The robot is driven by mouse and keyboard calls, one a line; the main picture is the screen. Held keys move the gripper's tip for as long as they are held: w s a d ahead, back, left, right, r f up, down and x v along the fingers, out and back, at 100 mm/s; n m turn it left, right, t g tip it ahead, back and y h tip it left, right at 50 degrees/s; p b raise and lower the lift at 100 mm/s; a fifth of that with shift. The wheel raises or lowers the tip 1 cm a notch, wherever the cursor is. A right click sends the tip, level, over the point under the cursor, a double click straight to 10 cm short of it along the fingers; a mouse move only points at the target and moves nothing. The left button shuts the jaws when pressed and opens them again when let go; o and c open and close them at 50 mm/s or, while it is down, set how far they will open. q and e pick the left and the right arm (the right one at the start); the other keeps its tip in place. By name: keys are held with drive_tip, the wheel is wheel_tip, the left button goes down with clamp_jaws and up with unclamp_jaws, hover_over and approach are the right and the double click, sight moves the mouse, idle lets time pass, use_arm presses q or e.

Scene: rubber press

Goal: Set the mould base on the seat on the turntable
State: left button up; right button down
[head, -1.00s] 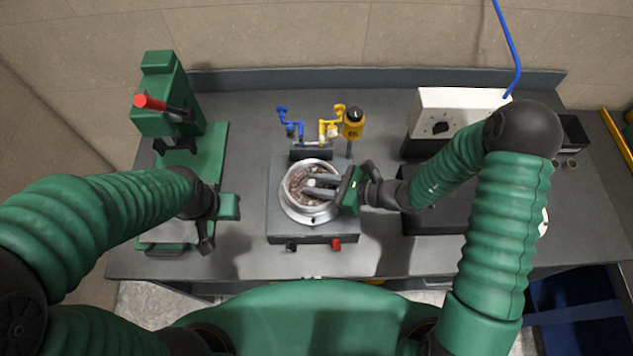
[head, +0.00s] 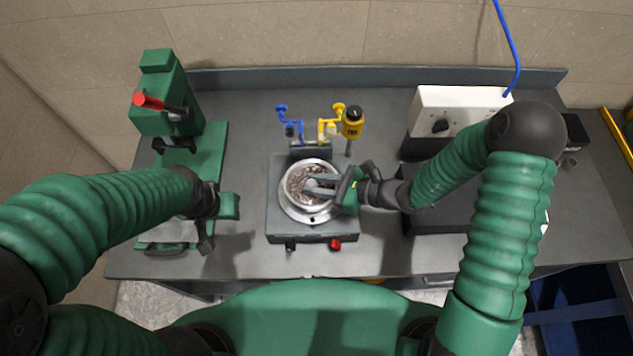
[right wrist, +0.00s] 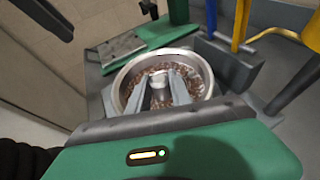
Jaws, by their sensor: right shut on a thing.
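The mould base (head: 318,216) is a round metal dish with a brown speckled inside and a central stub. It is over the grey turntable block (head: 275,225), and its underside and the seat are hidden, so I cannot tell whether it touches. My right gripper (head: 312,186) reaches in from the right and is shut on the stub in the middle. In the right wrist view the two fingers flank the pale stub of the mould base (right wrist: 207,75). My left gripper (head: 228,206) is at the left over the green press plate; its jaw state does not show clearly.
A green press with a red handle (head: 148,101) stands at the left. Blue (head: 283,115) and yellow (head: 352,122) fittings stand behind the turntable. A white box with a black knob (head: 455,112) is at the right. Black and red knobs (head: 335,244) sit at the block's front.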

drive_tip(key=shift+f, duration=0.1)
drive_tip(key=c, duration=1.1)
unclamp_jaws()
drive_tip(key=shift+s+f, duration=0.1)
drive_tip(key=shift+f, duration=0.05)
drive_tip(key=shift+r+p, duration=2.65)
drive_tip(key=shift+r, duration=1)
drive_tip(key=shift+f, duration=0.1)
